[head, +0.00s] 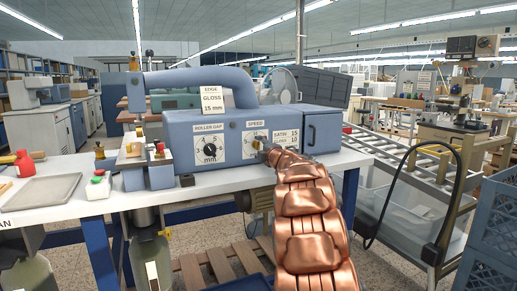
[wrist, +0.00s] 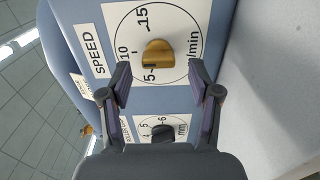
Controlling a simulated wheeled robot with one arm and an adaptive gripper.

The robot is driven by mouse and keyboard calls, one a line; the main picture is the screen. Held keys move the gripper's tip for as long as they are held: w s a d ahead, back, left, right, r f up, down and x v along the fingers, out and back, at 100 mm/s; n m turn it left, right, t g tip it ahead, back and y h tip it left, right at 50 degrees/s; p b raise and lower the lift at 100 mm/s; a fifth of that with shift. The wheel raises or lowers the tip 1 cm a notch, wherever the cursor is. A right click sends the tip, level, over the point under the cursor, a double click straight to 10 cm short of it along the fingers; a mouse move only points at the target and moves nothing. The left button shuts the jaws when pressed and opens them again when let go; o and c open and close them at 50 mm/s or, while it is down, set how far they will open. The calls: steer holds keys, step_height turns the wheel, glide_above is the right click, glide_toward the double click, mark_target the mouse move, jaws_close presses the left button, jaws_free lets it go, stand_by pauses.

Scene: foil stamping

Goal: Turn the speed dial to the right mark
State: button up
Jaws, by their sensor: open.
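The speed dial (wrist: 160,53) has a yellow knob on a white round scale marked 5, 10, 15 and m/min, beside the SPEED label (wrist: 86,52). The knob lies lengthwise across the wrist picture; which mark it points to I cannot tell. My gripper (wrist: 160,74) is open and empty, its fingertips spread to either side, just short of the knob in the picture; no contact shows. In the head view the speed dial's plate (head: 251,135) is partly hidden by my gripper (head: 263,147) at the blue machine's front (head: 232,150). A card (head: 212,102) on top reads EDGE GLOSS 15 m/min.
The roller gap dial (head: 208,151) with a black knob sits left of the speed dial. A SATIN card (head: 286,139) is to its right.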

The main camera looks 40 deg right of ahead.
steer(key=v, duration=1)
steer(key=shift+s+a, duration=0.2)
steer(key=shift+s, duration=0.15)
stand_by(0.3)
steer(key=s+a+f+m+g, duration=0.65)
steer(key=a+f, duration=0.35)
steer(key=a, duration=0.2)
steer(key=s+a+f+m+g, duration=0.6)
steer(key=a+f, duration=0.3)
steer(key=a, duration=0.3)
steer(key=s+a+f+m+g+y, duration=0.1)
steer(key=s+a+f+g+y, duration=0.25)
steer(key=s+a, duration=0.9)
steer(key=s+a+f+m+g+y, duration=0.15)
steer(key=s+a+f+g, duration=0.25)
steer(key=s+a, duration=0.8)
step_height(320, 180, up, 26)
steer(key=d+t+p, duration=0.1)
steer(key=p, duration=2.3)
steer(key=shift+s+f+n+y+p, duration=0.2)
steer(key=shift+s+n+y+p, duration=0.15)
steer(key=shift+s+n+y, duration=0.05)
